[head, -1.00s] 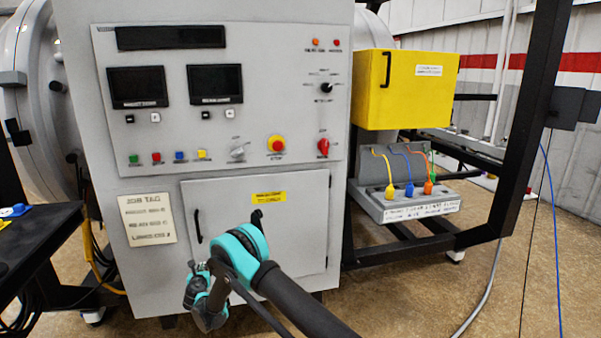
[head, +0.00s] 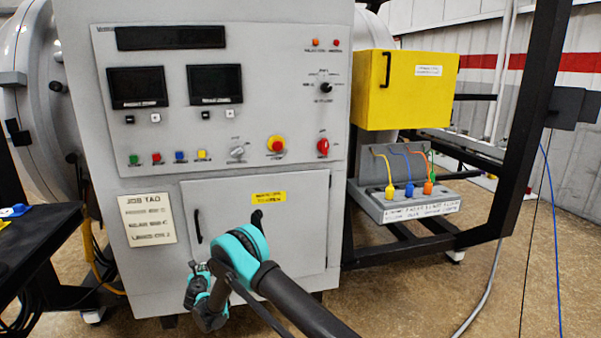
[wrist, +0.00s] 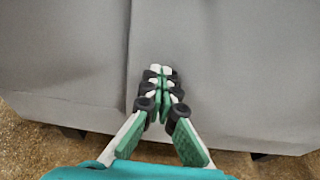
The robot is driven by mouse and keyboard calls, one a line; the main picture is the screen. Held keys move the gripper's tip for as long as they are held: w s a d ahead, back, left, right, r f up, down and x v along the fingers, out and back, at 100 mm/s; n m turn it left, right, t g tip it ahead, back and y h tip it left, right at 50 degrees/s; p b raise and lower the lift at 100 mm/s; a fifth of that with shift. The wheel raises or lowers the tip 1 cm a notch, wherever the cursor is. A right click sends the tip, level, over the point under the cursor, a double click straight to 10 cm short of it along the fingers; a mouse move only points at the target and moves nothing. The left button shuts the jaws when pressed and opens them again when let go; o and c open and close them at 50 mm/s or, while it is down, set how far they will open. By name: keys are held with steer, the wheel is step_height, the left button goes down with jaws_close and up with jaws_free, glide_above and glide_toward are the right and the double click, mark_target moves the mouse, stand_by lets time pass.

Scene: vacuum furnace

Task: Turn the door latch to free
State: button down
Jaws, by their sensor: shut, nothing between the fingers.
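The grey lower cabinet door (head: 300,262) is closed on the furnace's control cabinet. A black latch (head: 257,217) sits near the door's top middle, under a yellow label (head: 268,197); my arm partly covers its lower end. A black vertical handle (head: 198,226) is at the door's left side. My gripper (wrist: 161,75) is shut and empty in the wrist view, with its green and black fingers together in front of a grey panel face. The latch does not show in the wrist view. In the head view I cannot make out the fingertips by my arm.
Above the door is a control panel (head: 250,120) with displays, buttons, a red emergency stop (head: 276,144) and a red knob (head: 323,147). A yellow box (head: 403,92) and a grey connector block (head: 380,207) stand right. A dark table edge (head: 45,235) is at left.

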steer(key=shift+w+d+r, duration=0.1)
steer(key=shift+w+d, duration=0.15)
steer(key=shift+d, duration=0.7)
steer(key=shift+w+d, duration=0.2)
steer(key=shift+d, duration=0.65)
steer(key=s+d, duration=0.1)
steer(key=s, duration=0.4)
steer(key=shift+s+d+r, duration=0.2)
steer(key=shift+s+d, duration=0.15)
steer(key=shift+s, duration=0.05)
stand_by(0.4)
steer(key=w+a, duration=0.5)
steer(key=shift+a+f, duration=0.25)
stand_by(0.6)
